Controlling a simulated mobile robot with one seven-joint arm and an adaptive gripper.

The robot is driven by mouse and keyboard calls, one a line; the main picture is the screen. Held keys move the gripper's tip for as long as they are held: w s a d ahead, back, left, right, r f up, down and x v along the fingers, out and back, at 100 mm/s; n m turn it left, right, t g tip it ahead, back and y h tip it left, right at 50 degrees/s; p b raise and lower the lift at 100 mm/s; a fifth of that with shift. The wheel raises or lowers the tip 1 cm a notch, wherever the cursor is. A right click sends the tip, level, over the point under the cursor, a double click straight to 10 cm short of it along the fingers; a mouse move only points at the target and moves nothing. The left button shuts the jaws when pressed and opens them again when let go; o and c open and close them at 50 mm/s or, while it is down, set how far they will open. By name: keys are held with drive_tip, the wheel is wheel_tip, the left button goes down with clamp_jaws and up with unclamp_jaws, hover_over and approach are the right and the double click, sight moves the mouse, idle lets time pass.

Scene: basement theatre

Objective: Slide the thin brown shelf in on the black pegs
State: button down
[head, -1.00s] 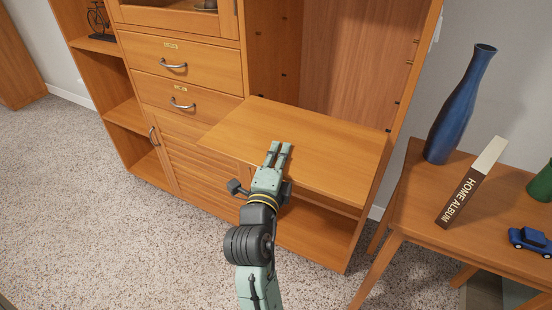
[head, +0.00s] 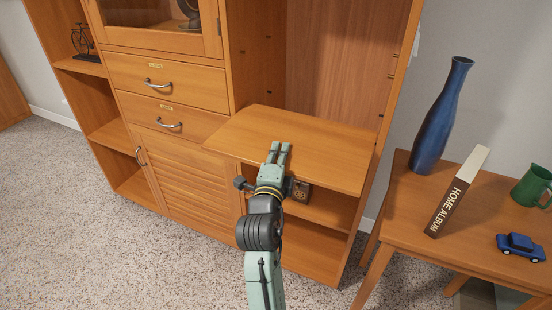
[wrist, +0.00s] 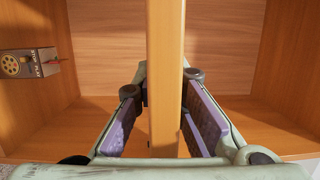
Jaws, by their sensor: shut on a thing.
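The thin brown shelf (head: 315,152) is a flat wooden board in front of the cabinet's open right bay. Its back edge is at the opening, and its left front corner sticks out past the divider, in front of the louvred door. My gripper (head: 278,152) is shut on the middle of its front edge. In the wrist view the shelf (wrist: 165,60) runs edge-on between both fingers. Small black pegs show on the bay's walls, one on the left wall (head: 268,65) and one on the right (head: 396,54). I cannot tell whether the shelf touches any peg.
The cabinet's right side panel (head: 393,100) stands close to the shelf's right edge. A small dark box with a reel (wrist: 28,63) sits in the compartment below. A side table (head: 400,225) at right holds a blue vase (head: 440,120), an album, a green mug and a blue toy car.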

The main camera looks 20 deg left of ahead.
sight(306, 116)
drive_tip(key=shift+w+d+r+b, duration=0.15)
drive_tip(key=shift+w+b, duration=0.5)
drive_tip(key=shift+w, duration=4.25)
drive_tip(key=shift+w+d+b, duration=0.2)
drive_tip(key=shift+w+b, duration=0.4)
drive_tip(key=shift+w, duration=4.25)
drive_tip(key=shift+f+b, duration=0.45)
drive_tip(key=shift+f, duration=0.05)
drive_tip(key=c, duration=1.7)
unclamp_jaws()
drive_tip(key=shift+o, duration=0.7)
drive_tip(key=shift+f, duration=0.1)
